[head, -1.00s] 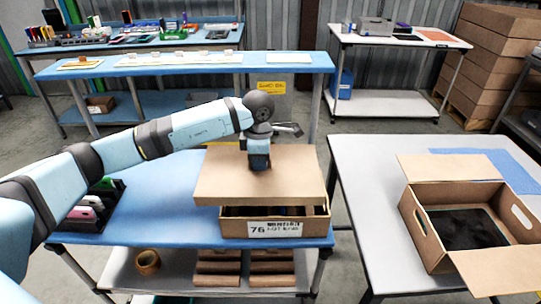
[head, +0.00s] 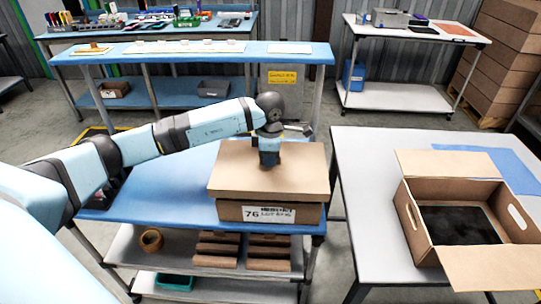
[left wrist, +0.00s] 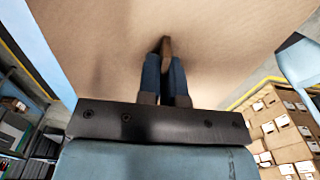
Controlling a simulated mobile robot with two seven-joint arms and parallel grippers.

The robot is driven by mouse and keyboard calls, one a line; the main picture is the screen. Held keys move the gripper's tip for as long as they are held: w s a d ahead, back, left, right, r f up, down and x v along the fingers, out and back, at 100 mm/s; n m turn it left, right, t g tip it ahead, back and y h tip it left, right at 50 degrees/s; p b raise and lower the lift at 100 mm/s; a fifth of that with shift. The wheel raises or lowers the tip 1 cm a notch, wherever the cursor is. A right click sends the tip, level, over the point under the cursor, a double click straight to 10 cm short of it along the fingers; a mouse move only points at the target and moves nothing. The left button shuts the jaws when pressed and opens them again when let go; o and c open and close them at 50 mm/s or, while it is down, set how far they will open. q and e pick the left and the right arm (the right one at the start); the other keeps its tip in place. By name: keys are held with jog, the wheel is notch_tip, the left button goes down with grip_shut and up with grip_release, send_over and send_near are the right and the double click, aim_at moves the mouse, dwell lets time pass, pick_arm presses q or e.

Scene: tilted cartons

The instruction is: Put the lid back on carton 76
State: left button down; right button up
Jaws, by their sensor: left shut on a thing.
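Carton 76 (head: 298,215) is a brown box with a white label reading 76, on the blue top of the near cart. Its brown lid (head: 232,172) lies over it, looking about level, with no open gap visible at the front. The lid's front edge covers the top of the label. My left gripper (head: 269,163) points down at the middle of the lid. In the left wrist view its two blue fingers (left wrist: 166,75) are shut on a small brown grip of the lid (left wrist: 166,47). The carton's inside is hidden. My right gripper is not in view.
An open carton (head: 424,232) with dark contents stands on the white table (head: 365,170) to the right, flaps spread. A blue bench (head: 200,58) stands behind.

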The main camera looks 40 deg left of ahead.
aim_at(270, 168)
pick_arm(q)
jog(key=shift+f+b, duration=1.15)
jog(key=shift+f, duration=0.85)
jog(key=shift+f+b, duration=0.45)
jog(key=shift+f, duration=0.1)
jog(key=shift+f, duration=0.2)
jog(key=c, duration=1.2)
grip_release()
